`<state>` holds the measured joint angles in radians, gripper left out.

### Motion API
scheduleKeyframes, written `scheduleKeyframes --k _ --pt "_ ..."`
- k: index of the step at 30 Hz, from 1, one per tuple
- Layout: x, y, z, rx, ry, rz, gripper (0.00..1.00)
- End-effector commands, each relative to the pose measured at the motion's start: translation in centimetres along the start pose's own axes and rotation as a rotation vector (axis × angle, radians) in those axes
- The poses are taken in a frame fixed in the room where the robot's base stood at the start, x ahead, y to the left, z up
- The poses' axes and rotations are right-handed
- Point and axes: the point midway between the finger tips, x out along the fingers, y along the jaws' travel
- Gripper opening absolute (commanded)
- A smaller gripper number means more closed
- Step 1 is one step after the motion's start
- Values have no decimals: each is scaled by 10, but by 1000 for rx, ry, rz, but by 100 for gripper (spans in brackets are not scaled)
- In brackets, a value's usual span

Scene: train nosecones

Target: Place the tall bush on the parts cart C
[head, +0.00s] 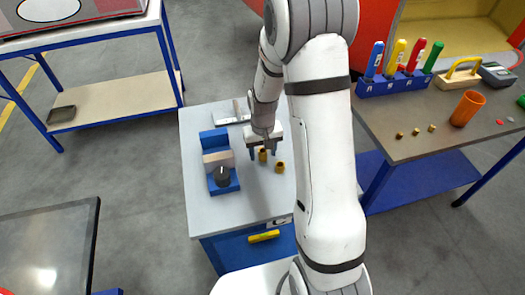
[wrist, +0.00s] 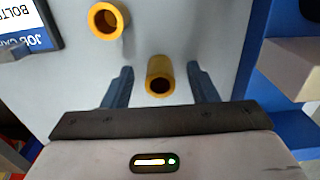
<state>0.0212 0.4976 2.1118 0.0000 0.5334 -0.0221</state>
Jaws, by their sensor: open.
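The tall bush (head: 262,156) is a yellow-brass hollow cylinder standing upright on the grey top of a blue cart (head: 245,205). A partly hidden mark that looks like a C shows at the cart's front edge. My gripper (head: 263,151) is open above the cart top, its fingers on either side of the tall bush. In the wrist view the tall bush (wrist: 160,72) stands between the fingers with a gap on both sides. A shorter, wider bush (head: 279,167) stands just to its right, and shows at upper left in the wrist view (wrist: 107,18).
A job card (wrist: 28,25) lies on the cart top. A workbench (head: 385,125) with coloured markers, an orange cup and small brass pieces stands right. The cart top's front is clear.

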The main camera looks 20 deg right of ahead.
Motion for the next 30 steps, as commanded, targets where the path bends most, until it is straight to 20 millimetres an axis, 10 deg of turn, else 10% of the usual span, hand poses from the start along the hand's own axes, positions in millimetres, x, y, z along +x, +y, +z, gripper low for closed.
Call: scheduleKeyframes --k 22,30 --pt "-122 -1 2 -2 6 0 53" --pt "-177 -4 60 -1 93 2 53"
